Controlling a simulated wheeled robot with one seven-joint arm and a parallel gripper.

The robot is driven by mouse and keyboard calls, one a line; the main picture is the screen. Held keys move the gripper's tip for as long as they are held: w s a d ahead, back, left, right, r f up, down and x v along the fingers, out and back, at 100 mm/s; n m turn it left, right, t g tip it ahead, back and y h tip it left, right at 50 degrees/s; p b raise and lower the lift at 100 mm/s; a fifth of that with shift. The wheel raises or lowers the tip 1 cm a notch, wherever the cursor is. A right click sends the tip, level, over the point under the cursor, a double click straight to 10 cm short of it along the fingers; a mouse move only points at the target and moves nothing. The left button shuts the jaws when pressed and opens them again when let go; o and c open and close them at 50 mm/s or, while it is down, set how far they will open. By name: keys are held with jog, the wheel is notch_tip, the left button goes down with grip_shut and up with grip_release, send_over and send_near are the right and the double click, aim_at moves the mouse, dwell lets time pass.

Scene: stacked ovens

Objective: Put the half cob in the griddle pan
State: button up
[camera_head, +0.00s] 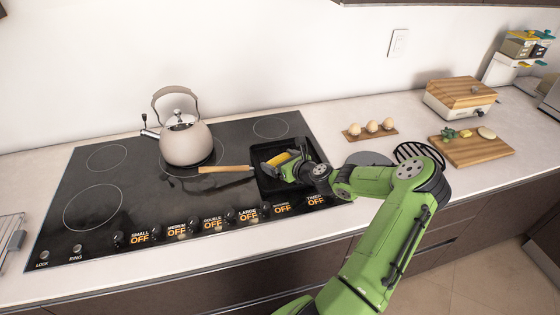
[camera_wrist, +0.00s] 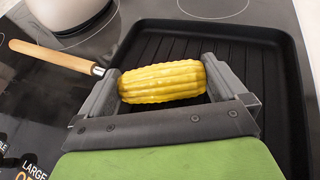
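The half cob (camera_wrist: 162,81) is a short yellow corn piece. In the wrist view it lies between the two fingers of my gripper (camera_wrist: 165,85), which touch or nearly touch both its ends. The black square griddle pan (camera_wrist: 270,60) with ridges is directly below the cob, its wooden handle (camera_wrist: 50,55) pointing left. In the head view the griddle pan (camera_head: 268,187) sits on the right side of the cooktop, and my gripper (camera_head: 287,168) is over it with the cob (camera_head: 279,159) partly hidden. I cannot tell whether the cob rests on the pan floor.
A kettle (camera_head: 186,140) stands on the cooktop left of the pan. Eggs on a small board (camera_head: 372,133), a cutting board with food (camera_head: 485,150) and a wooden-topped box (camera_head: 460,97) are on the counter to the right. The cooktop's left side (camera_head: 92,200) is clear.

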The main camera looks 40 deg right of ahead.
jog(key=shift+r, duration=0.25)
jog(key=p+v, duration=0.1)
jog(key=v, duration=1.1)
jog(key=shift+f, duration=0.1)
